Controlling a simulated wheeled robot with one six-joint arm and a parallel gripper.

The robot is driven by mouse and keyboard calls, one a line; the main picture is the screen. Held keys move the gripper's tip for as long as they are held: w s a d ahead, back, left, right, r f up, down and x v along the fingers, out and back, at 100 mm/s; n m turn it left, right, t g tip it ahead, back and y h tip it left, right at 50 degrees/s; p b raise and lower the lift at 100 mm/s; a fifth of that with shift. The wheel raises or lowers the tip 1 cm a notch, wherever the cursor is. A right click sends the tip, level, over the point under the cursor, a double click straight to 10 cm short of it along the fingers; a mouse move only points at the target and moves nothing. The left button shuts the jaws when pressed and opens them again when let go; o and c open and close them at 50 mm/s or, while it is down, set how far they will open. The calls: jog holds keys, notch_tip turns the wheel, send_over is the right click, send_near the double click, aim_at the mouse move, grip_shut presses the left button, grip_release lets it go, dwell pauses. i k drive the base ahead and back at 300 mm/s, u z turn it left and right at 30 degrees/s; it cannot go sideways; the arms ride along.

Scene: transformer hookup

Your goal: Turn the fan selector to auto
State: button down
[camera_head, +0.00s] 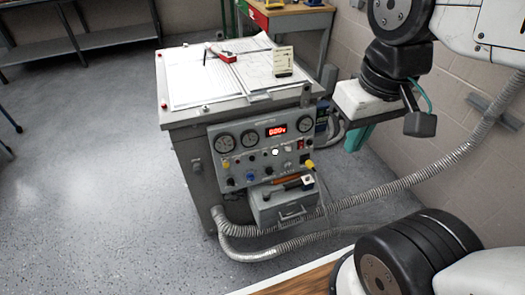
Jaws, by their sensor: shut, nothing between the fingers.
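The control panel (262,133) is on the front of a grey cabinet. It carries round gauges, a red lit display (276,131), and several small knobs and switches. A white knob (275,152) sits near its middle, and a black knob (250,177) and a blue knob (231,181) are lower left. The labels are too small to read, so I cannot tell which one is the fan selector. My gripper (329,79) is at the upper right, beside the cabinet's right edge. It is shut and empty, apart from the panel's controls.
Papers (238,75), a red-handled tool (221,54) and a small card (283,61) lie or stand on the cabinet top. A grey box (283,203) with tools sits below the panel. A corrugated hose (400,184) runs right. Floor to the left is clear.

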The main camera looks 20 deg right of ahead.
aim_at(231, 182)
jog(key=z, duration=1.55)
jog(key=k, duration=0.55)
jog(key=u, duration=1.55)
